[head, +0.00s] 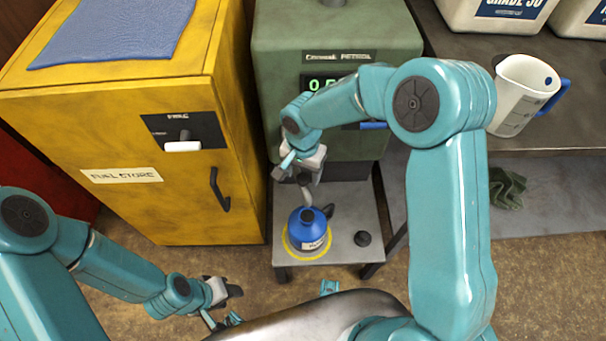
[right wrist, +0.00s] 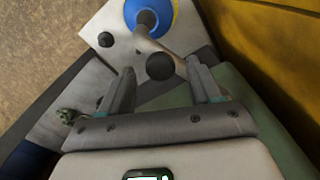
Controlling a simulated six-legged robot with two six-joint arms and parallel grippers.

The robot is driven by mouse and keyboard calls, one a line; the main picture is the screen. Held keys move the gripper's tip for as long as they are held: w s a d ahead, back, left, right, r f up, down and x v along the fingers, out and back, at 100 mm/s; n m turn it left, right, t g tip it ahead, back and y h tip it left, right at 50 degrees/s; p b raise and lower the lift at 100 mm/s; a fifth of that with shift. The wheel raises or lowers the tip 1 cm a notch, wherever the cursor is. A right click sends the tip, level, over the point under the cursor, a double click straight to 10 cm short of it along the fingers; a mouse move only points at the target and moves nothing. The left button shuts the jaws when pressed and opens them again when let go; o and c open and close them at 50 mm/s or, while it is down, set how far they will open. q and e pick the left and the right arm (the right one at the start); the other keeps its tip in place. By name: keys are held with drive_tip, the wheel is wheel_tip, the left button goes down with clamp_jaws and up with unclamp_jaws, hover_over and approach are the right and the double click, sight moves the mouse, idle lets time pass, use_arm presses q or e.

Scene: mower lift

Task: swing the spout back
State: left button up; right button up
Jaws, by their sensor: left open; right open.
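The spout is a pale grey tube on the green petrol pump (head: 335,40). In the head view the spout (head: 304,193) reaches down over the mouth of the blue can (head: 308,232). In the right wrist view the spout (right wrist: 174,49) ends over the blue can (right wrist: 133,12), and a dark round knob (right wrist: 160,67) shows between the fingers. My right gripper (head: 298,174) is open around the knob, with gaps on both sides; whether it touches is unclear. My left gripper (head: 231,304) is open and empty, low at the left, away from the stand.
The can stands inside a yellow ring on a small grey stand (head: 345,212). A black cap (head: 362,238) lies to its right. A yellow fuel cabinet (head: 130,150) stands close at left. A bench at right holds a white jug (head: 517,95) and white containers (head: 495,22).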

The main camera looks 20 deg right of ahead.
drive_tip(key=shift+f, duration=0.6)
use_arm(q)
drive_tip(key=shift+f, duration=0.1)
